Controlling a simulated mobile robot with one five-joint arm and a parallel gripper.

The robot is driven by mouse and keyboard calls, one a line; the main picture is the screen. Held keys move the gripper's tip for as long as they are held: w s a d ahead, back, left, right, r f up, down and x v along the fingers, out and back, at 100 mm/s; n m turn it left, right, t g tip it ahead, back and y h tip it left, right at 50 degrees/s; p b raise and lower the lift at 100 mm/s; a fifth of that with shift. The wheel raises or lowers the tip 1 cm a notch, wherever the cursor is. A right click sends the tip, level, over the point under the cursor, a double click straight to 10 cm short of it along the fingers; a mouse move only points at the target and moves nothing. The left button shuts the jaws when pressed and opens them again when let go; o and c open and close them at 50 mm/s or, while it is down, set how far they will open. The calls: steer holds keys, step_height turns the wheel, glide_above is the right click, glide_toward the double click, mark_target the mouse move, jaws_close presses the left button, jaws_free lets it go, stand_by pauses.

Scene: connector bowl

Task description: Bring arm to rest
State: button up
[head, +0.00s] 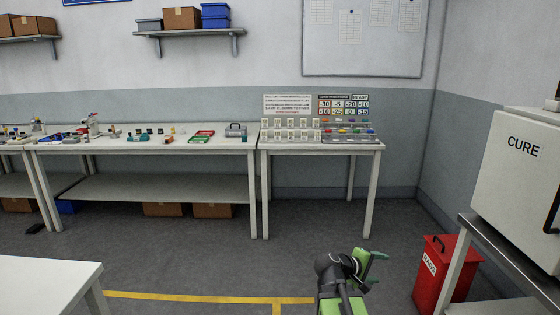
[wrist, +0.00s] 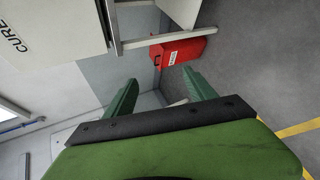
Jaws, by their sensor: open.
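My gripper (head: 376,269) shows at the bottom of the head view, right of the middle, above the bare floor and apart from everything. Its green fingers point right, toward the red bin. In the wrist view my gripper (wrist: 158,95) has its two dark green fingers spread apart with nothing between them. It is open and empty. The arm behind it is partly cut off by the lower edge of the head view.
A red bin (head: 433,273) stands right of my gripper, beside a metal stand (head: 489,252) bearing a white CURE box (head: 520,170). A white table corner (head: 45,280) is at lower left. Long workbenches (head: 150,146) line the back wall. The floor between is clear.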

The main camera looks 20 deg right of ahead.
steer(key=s+a+f+m+g+y, duration=0.15)
steer(key=a+f+y, duration=0.25)
steer(key=a, duration=0.7)
steer(key=s+a+f+m+g+y, duration=0.15)
steer(key=a+f+y, duration=0.3)
steer(key=a, duration=0.65)
steer(key=s+a+f+m+y, duration=0.15)
steer(key=a+f+y, duration=0.3)
steer(key=a, duration=0.65)
step_height(320, 180, up, 16)
steer(key=p, duration=1.5)
steer(key=shift+s+d+f+h+p, duration=0.15)
steer(key=shift+s+d+h+p, duration=0.15)
steer(key=shift+h+p, duration=0.1)
